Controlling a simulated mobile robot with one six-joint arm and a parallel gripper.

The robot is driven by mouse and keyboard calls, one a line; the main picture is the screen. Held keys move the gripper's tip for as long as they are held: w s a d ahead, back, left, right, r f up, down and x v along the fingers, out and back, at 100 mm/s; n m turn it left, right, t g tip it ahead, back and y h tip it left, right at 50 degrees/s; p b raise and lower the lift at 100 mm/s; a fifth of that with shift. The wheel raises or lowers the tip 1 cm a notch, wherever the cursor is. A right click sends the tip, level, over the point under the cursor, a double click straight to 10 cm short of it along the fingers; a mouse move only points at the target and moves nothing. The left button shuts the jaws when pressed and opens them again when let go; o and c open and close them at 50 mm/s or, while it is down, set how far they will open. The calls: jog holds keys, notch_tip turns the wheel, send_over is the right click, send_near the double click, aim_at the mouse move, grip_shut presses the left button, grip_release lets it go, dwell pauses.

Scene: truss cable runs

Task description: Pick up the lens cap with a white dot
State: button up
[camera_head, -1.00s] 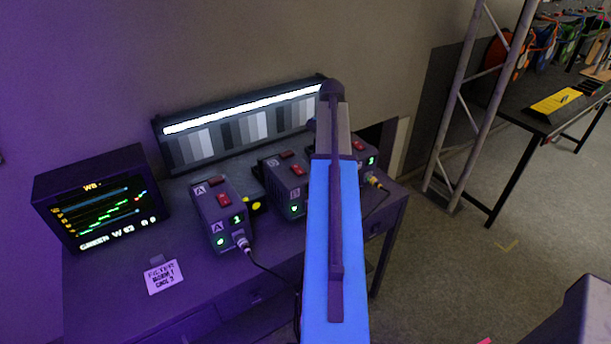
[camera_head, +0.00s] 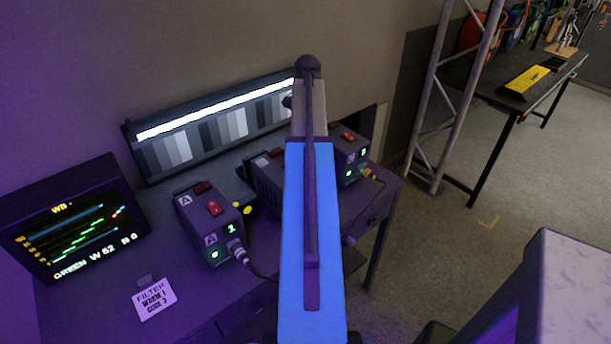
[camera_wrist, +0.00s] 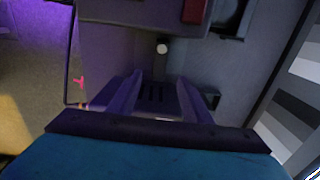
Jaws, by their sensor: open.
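A small round white spot (camera_wrist: 162,48) shows in the wrist view, just ahead of my gripper and by the edge of a dark box. I cannot make out the outline of a cap around it. My gripper (camera_wrist: 158,98) is open in the wrist view, with two dark fingers apart and nothing seen between them. The white spot lies beyond the fingertips, roughly centred between them. In the head view my blue arm hides the gripper and part of the desk, and I see no white-dotted cap there.
Several dark boxes with red switches stand on the desk, including unit A (camera_head: 210,225). A yellow spot (camera_head: 247,210) shows beside it. A grey-scale chart (camera_head: 215,130) stands behind, a monitor (camera_head: 75,220) at left, a filter note (camera_head: 155,298) in front. A truss (camera_head: 445,95) rises at right.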

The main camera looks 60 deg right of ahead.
jog(key=shift+f, duration=0.1)
jog(key=shift+f+p, duration=0.9)
jog(key=shift+f, duration=3.3)
jog(key=shift+a+f, duration=0.1)
jog(key=shift+a+f+p, duration=0.15)
jog(key=shift+f+p, duration=0.25)
jog(key=shift+f, duration=0.15)
jog(key=shift+a+f+p, duration=0.15)
jog(key=shift+f+p, duration=0.2)
jog(key=shift+f, duration=0.2)
jog(key=shift+f+p, duration=0.35)
jog(key=shift+f, duration=1.05)
grip_shut()
